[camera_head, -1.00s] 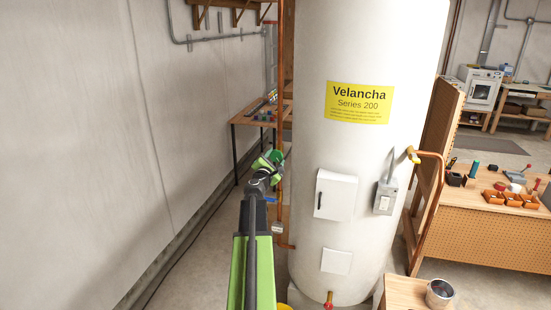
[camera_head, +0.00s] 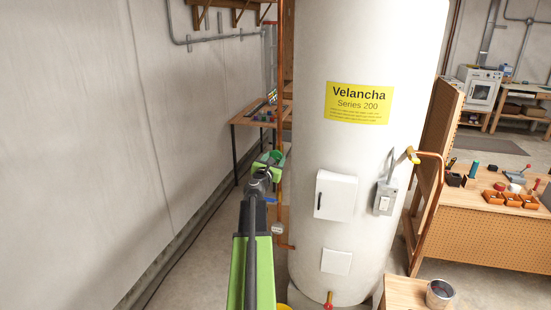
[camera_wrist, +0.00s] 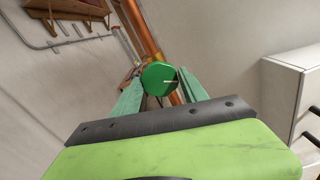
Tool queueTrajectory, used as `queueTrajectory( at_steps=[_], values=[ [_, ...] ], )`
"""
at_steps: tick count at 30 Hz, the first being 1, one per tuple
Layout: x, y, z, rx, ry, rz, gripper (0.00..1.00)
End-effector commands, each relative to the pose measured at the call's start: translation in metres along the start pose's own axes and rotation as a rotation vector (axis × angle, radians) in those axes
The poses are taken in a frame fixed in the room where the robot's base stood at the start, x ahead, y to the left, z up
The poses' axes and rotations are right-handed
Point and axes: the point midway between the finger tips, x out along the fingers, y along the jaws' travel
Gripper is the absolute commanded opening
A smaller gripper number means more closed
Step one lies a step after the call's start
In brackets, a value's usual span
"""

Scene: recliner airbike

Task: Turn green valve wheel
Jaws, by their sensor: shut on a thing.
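The green valve wheel (camera_wrist: 158,77) sits on a copper pipe in the wrist view, seen nearly face on. My gripper (camera_wrist: 160,84) has its two green fingers on either side of the wheel, shut on it. In the head view my gripper (camera_head: 270,160) is at the copper pipe (camera_head: 280,100), left of the white tank. There the wheel is mostly hidden behind my gripper and is hard to tell from its green parts.
The large white tank (camera_head: 363,160) with a yellow label stands just right of the pipe. A wall (camera_head: 80,120) is on the left. A small table (camera_head: 250,118) is behind, and an orange workbench (camera_head: 480,230) is at the right. Some floor is clear at left.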

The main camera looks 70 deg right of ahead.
Motion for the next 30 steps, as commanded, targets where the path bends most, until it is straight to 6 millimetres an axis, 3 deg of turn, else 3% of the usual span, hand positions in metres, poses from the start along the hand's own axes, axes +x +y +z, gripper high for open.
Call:
queueTrajectory(
  at_steps=[8, 14, 22, 25, 26, 27, 30],
  values=[
    [-0.0006, -0.0009, -0.0006, -0.027, 0.0, -0.002, 0.18],
    [-0.0006, -0.001, -0.0006, -0.25, 0.001, -0.002, 0.18],
    [-0.0006, -0.001, -0.0006, -0.278, 0.001, -0.002, 0.18],
    [-0.0006, -0.001, -0.0006, -0.388, 0.001, -0.002, 0.18],
    [-0.0006, -0.001, -0.0006, -0.411, 0.001, -0.002, 0.52],
    [-0.0006, -0.001, -0.0006, -0.405, 0.001, -0.002, 0.57],
    [-0.0005, -0.0008, -0.0005, -0.404, 0.001, -0.001, 0.59]
  ],
)
